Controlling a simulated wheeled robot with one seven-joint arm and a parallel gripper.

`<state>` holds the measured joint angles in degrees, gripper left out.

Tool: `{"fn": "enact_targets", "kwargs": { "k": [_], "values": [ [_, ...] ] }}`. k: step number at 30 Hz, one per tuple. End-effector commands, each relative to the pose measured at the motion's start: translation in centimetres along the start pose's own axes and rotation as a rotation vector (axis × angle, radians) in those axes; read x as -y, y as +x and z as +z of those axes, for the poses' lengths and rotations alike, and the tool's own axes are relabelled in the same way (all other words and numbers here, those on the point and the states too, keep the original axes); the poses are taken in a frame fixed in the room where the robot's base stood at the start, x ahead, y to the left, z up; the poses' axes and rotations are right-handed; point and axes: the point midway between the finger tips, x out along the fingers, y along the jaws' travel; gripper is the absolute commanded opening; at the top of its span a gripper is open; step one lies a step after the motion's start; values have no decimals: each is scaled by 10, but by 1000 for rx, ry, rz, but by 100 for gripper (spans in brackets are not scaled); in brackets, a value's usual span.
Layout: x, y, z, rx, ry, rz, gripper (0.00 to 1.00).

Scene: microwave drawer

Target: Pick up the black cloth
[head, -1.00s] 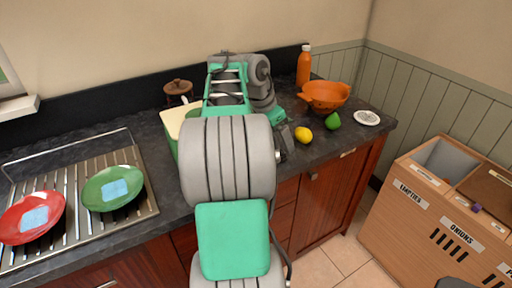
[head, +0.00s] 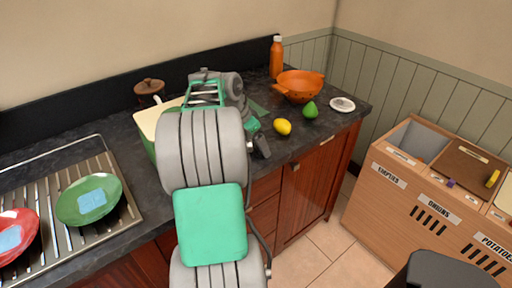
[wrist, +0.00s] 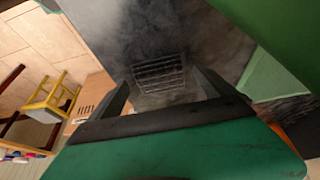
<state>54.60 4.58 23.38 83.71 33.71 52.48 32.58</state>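My gripper (head: 262,149) hangs near the front edge of the dark counter, left of the lemon, in the head view. In the wrist view my gripper (wrist: 163,88) has its two dark fingers apart. A small dark patch with pale stripes (wrist: 160,73) shows between and beyond the fingers on the grey counter surface. It may be the black cloth, but I cannot tell for sure. No black cloth is clearly visible in the head view, where my arm hides part of the counter. I see nothing held between the fingers.
On the counter (head: 325,122) are a lemon (head: 282,127), green pear (head: 310,110), orange colander (head: 298,87), orange bottle (head: 276,58) and white dish (head: 342,105). A drainer with plates (head: 90,198) is left. Wooden bins (head: 425,205) stand right.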

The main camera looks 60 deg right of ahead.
Motion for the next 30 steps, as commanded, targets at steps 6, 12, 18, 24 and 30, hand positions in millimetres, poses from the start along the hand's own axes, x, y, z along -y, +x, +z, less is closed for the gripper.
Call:
{"fn": "enact_targets", "kwargs": {
  "k": [6, 12, 18, 24, 30],
  "values": [
    [0, 0, -1, 0, 1, 1, 76],
    [0, 0, -1, 0, 1, 1, 59],
    [-1, 0, -1, 0, 1, 1, 43],
    [0, 0, -1, 0, 1, 1, 28],
    [0, 0, -1, 0, 1, 1, 28]
  ]
}}
